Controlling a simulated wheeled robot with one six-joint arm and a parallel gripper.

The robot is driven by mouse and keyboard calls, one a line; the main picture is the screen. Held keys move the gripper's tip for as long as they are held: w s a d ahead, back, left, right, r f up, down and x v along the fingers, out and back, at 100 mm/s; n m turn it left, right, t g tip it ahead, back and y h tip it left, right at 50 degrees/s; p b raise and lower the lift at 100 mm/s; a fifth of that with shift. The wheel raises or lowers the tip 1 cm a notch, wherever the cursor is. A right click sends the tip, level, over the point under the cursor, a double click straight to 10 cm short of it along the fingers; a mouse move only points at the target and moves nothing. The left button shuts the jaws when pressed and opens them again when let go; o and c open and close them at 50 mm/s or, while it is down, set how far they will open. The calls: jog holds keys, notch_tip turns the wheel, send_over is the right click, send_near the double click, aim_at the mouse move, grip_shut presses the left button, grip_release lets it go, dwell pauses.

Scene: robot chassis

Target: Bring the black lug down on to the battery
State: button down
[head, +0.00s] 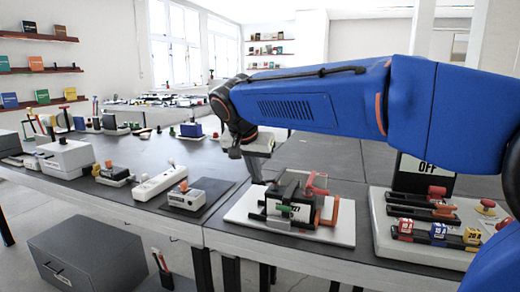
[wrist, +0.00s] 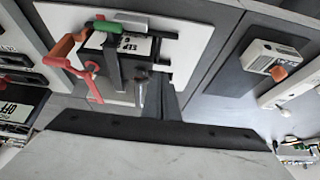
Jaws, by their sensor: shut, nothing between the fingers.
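The battery (head: 298,192), a dark block with a pale numbered label, stands on a white board on the table, in front of me. In the wrist view the label (wrist: 130,45) shows near the top. A red lever part (head: 318,190) stands on its right side, and a green piece (head: 286,208) is at its front. A black bar (wrist: 113,65) crosses the block in the wrist view; I cannot tell if it is the black lug. My gripper (head: 257,180) is shut and empty, pointing down beside the battery's left end, apparently apart from it.
The white board (head: 245,212) has some bare room at its left. A grey box with an orange knob (head: 185,198) and a white power strip (head: 160,183) lie to the left. A panel with switches and coloured blocks (head: 430,232) stands to the right.

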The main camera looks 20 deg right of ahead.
jog(key=shift+s+a+f, duration=0.1)
jog(key=shift+s+f, duration=0.05)
jog(key=shift+f, duration=0.4)
jog(key=shift+r, duration=0.15)
